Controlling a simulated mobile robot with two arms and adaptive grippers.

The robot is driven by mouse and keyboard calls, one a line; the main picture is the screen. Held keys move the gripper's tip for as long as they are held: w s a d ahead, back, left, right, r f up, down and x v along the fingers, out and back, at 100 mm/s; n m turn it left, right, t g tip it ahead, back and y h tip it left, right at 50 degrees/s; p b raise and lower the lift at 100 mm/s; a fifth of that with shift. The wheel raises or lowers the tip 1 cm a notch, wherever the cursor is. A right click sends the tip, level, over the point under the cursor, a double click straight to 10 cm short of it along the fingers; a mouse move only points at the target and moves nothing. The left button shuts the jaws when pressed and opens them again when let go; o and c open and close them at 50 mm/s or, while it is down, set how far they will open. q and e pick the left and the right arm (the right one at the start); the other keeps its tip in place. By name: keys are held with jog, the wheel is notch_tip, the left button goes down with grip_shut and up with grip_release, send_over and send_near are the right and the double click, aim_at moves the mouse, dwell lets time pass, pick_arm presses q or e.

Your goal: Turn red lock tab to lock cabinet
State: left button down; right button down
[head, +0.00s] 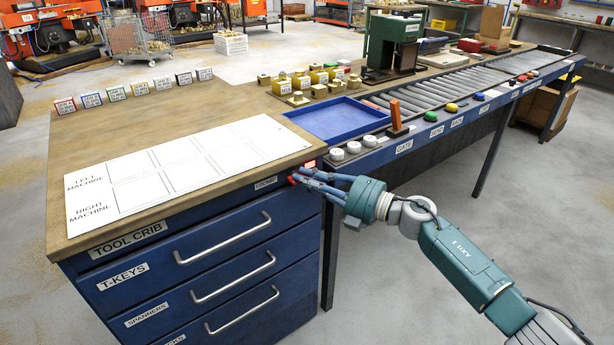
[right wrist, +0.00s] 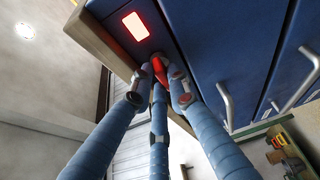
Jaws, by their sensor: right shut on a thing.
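The red lock tab (right wrist: 159,70) is on the upper corner of the blue cabinet (head: 215,255), below the wooden top. In the head view only a little red of the tab (head: 292,181) shows beside my fingers. My right gripper (head: 305,180) reaches it from the right. In the right wrist view the fingers of my right gripper (right wrist: 160,82) are closed around the tab, hiding part of it. A lit red lamp (right wrist: 136,26) glows on the cabinet near the tab. My left gripper is not in view.
The cabinet's drawers have long silver handles (head: 225,240) and are closed. A white two-row mat (head: 180,178) lies on the wooden top. A blue tray (head: 338,118) and a roller conveyor (head: 450,85) stand beyond. The floor at the right is clear.

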jog(key=shift+f, duration=0.1)
dwell(0.3)
jog(key=c, duration=1.9)
grip_release()
jog(key=shift+c, duration=0.2)
jog(key=v, duration=1.2)
